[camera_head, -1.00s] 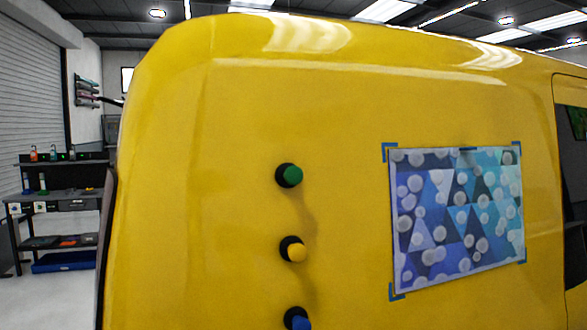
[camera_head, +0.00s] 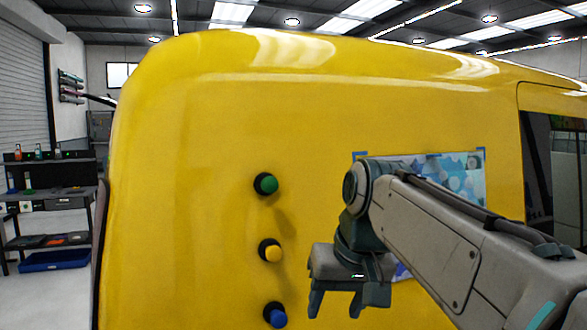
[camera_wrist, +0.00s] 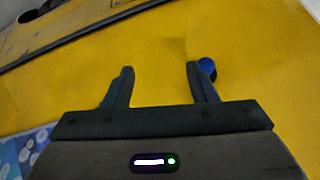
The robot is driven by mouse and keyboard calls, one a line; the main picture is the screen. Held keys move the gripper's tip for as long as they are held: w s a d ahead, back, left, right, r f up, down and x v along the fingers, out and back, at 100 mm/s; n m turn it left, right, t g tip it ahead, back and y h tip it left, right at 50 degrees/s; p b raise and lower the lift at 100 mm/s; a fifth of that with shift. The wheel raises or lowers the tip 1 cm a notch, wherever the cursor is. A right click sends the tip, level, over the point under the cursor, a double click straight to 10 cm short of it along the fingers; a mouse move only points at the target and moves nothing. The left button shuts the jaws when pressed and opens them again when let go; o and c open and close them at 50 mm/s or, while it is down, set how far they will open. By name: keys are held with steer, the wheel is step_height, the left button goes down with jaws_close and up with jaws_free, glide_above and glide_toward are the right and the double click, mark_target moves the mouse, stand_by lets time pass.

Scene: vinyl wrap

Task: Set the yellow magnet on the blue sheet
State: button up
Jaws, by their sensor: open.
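The yellow magnet (camera_head: 271,251) sits on the yellow van panel, the middle one of a column of three, with a dark round base. The blue sheet (camera_head: 462,172) is a patterned rectangle on the panel to the right; my arm hides most of it in the head view. A corner of the sheet also shows at the lower left of the wrist view (camera_wrist: 22,152). My gripper (camera_head: 338,300) is open and empty, to the right of the yellow magnet and a little lower. In the wrist view its fingers (camera_wrist: 158,70) are spread, with bare yellow panel between them.
The green magnet (camera_head: 266,184) is above the yellow one and the blue magnet (camera_head: 275,315) below it. The blue magnet also shows beside one finger in the wrist view (camera_wrist: 208,69). A shelf unit (camera_head: 45,205) stands far left. The panel between magnets and sheet is bare.

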steer(key=n+y+p, duration=0.2)
steer(key=p, duration=0.1)
glide_toward(276, 248)
steer(key=x, duration=0.9)
steer(key=shift+w+a+f+b, duration=0.1)
steer(key=shift+w+f+b, duration=0.1)
steer(key=shift+f+b, duration=0.15)
jaws_close()
steer(key=shift+s, duration=0.1)
steer(key=shift+s+r, duration=0.1)
steer(key=shift+s, duration=0.15)
steer(key=shift+s, duration=0.3)
steer(key=s+d+r+b, duration=0.1)
steer(key=s+d, duration=0.1)
steer(key=s, duration=0.4)
steer(key=shift+s+b, duration=0.25)
steer(key=shift+b, duration=0.05)
stand_by(0.7)
